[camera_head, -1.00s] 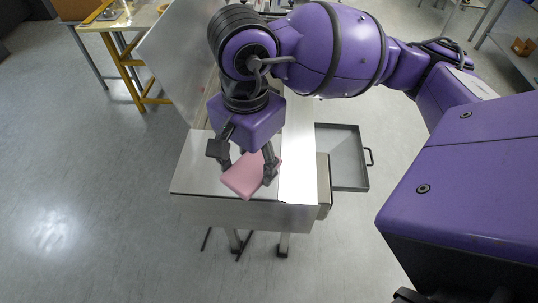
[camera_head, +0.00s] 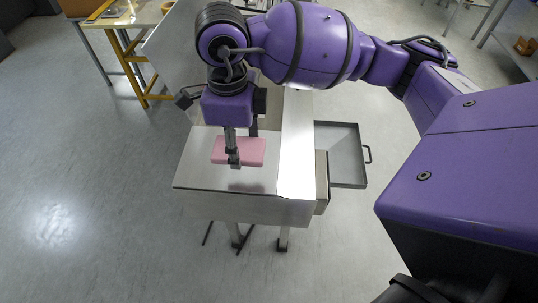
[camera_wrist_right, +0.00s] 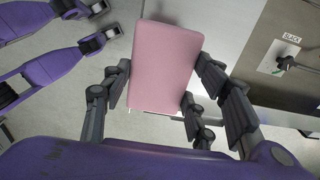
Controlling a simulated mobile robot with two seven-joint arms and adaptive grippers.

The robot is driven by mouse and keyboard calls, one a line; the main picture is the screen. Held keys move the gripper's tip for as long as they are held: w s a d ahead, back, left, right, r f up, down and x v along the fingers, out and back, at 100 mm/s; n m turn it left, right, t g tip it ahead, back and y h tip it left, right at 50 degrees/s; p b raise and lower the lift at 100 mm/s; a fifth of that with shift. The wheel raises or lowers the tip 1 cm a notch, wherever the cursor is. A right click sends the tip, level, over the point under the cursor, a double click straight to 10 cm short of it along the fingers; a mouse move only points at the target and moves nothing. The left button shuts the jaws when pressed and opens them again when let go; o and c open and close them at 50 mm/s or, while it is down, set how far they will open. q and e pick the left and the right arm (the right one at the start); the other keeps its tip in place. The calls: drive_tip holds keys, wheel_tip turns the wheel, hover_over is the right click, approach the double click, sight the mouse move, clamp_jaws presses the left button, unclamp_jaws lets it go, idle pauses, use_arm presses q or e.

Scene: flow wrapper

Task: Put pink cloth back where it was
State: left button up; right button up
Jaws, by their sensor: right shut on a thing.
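The pink cloth (camera_head: 256,148) is a flat, block-like pad with rounded corners. My right gripper (camera_head: 236,157) is shut on it, with its fingers pointing down. The cloth looks held a little above the steel table top (camera_head: 205,172), with a dark reflection or shadow below it. In the right wrist view the pink cloth (camera_wrist_right: 165,65) lies lengthwise between the fingers of my right gripper (camera_wrist_right: 160,88).
A grey metal tray (camera_head: 340,155) sticks out on the table's right side. A bright strip (camera_head: 297,150) runs along the top next to the cloth. A raised metal panel (camera_head: 175,45) stands behind left. A yellow-legged table (camera_head: 130,20) is farther back. The floor at left is clear.

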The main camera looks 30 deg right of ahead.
drive_tip(key=w+f, duration=0.6)
drive_tip(key=shift+w+d+f, duration=0.2)
drive_tip(key=shift+w, duration=0.15)
drive_tip(key=shift+w+f, duration=0.1)
drive_tip(key=shift+f, duration=1.5)
drive_tip(key=shift+f, duration=0.15)
drive_tip(key=o, duration=1.1)
wheel_tip(320, 180, up, 12)
drive_tip(key=shift+r, duration=0.2)
